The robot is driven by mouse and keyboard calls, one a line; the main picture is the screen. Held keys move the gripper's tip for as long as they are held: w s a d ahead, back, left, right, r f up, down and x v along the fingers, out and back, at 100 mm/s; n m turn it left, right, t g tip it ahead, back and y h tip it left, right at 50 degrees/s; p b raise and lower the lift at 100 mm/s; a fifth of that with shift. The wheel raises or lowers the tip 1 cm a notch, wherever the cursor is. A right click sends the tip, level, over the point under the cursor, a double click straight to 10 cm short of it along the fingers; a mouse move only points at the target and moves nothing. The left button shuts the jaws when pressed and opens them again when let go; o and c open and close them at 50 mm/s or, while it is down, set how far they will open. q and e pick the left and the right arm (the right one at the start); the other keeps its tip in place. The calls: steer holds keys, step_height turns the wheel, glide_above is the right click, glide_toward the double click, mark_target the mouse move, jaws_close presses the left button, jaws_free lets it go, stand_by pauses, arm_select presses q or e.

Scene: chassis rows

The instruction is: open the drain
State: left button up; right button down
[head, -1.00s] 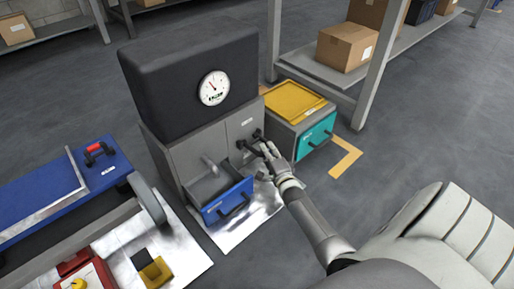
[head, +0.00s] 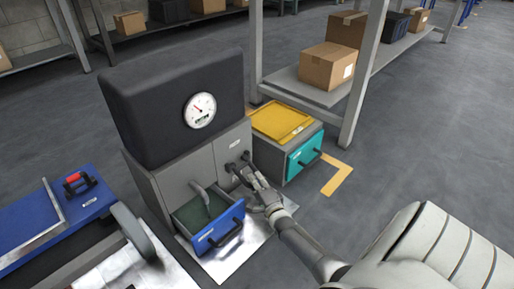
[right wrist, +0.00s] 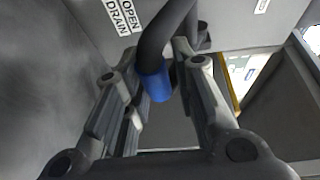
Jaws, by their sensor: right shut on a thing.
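A grey machine (head: 178,187) with a dark upper housing (head: 165,100) and a round dial (head: 200,110) stands left of centre. A dark drain lever (head: 235,168) sits on its front; the right wrist view shows its curved bar with a blue sleeve (right wrist: 154,85) and an "OPEN DRAIN" label (right wrist: 124,17). My right gripper (head: 246,176) is at this lever, with its two fingers on either side of the bar, shut on it. A blue-fronted drawer (head: 218,228) is open below a curved grey spout (head: 200,192). My left gripper is not in view.
A grey box with a yellow top (head: 281,120) and teal drawer front (head: 305,152) stands just right of the lever. A shelf (head: 360,75) with cardboard boxes is behind. A blue-topped bench (head: 50,218) stands at left. The floor at right is clear.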

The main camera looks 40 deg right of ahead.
steer(key=shift+w, duration=0.2)
steer(key=c, duration=1.6)
jaws_free()
steer(key=shift+c, duration=0.2)
steer(key=o, duration=0.3)
steer(key=shift+w+a+f, duration=0.1)
steer(key=shift+w+f, duration=0.1)
steer(key=shift+w, duration=0.05)
steer(key=shift+o, duration=0.2)
steer(key=shift+s, duration=0.1)
steer(key=shift+r, duration=0.4)
step_height(320, 180, up, 9)
steer(key=shift+r, duration=0.15)
